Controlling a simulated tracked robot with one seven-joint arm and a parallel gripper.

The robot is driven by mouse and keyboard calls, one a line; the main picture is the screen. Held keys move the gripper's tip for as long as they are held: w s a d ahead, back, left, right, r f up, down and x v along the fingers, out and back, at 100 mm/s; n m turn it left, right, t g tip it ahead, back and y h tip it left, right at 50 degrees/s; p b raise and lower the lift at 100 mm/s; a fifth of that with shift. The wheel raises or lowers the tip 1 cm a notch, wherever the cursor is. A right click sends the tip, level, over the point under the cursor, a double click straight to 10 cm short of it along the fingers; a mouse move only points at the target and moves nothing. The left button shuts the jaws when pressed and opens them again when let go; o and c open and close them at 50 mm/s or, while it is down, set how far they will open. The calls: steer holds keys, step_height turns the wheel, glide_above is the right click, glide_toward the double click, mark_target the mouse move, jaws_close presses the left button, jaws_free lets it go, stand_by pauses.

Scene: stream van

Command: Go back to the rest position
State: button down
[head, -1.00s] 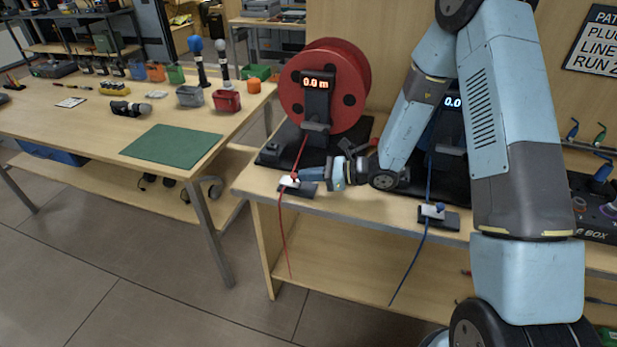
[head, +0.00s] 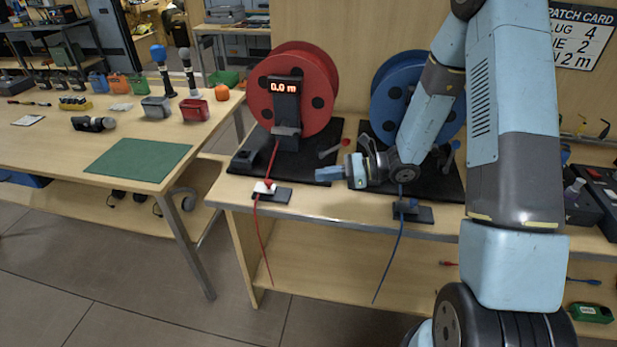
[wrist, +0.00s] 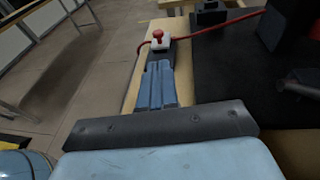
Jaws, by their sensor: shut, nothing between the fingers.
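My gripper (head: 318,174) is shut and empty, held above the front part of the reel bench, to the right of the red cable's white clamp (head: 264,187). In the wrist view my gripper's closed blue fingers (wrist: 158,72) point toward the clamp with its red knob (wrist: 158,36), apart from it. The arm is bent and reaches leftward from the right side of the head view.
A red reel (head: 316,85) showing "0.0 m" and a blue reel (head: 385,85) stand on the bench. A blue cable (head: 391,255) hangs over the front edge. A side table with a green mat (head: 138,159) is at left, with floor between.

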steer(key=shift+d+r, duration=0.1)
steer(key=shift+d, duration=0.6)
steer(key=shift+s+r+n, duration=0.15)
steer(key=shift+r+n, duration=0.15)
steer(key=shift+r, duration=0.15)
steer(key=s+d+r+n+t+h, duration=0.2)
steer(key=s+d+r+n+h, duration=0.5)
steer(key=s+d+r, duration=0.3)
steer(key=s+d+r+n+t+h, duration=0.3)
steer(key=s+d+r+n+h, duration=0.5)
steer(key=r, duration=1)
steer(key=s+d+n, duration=0.2)
steer(key=s, duration=0.2)
steer(key=shift+s+d+t+h, duration=0.25)
steer(key=shift+s+t+h, duration=0.05)
steer(key=shift+s, duration=0.1)
steer(key=shift+r, duration=0.1)
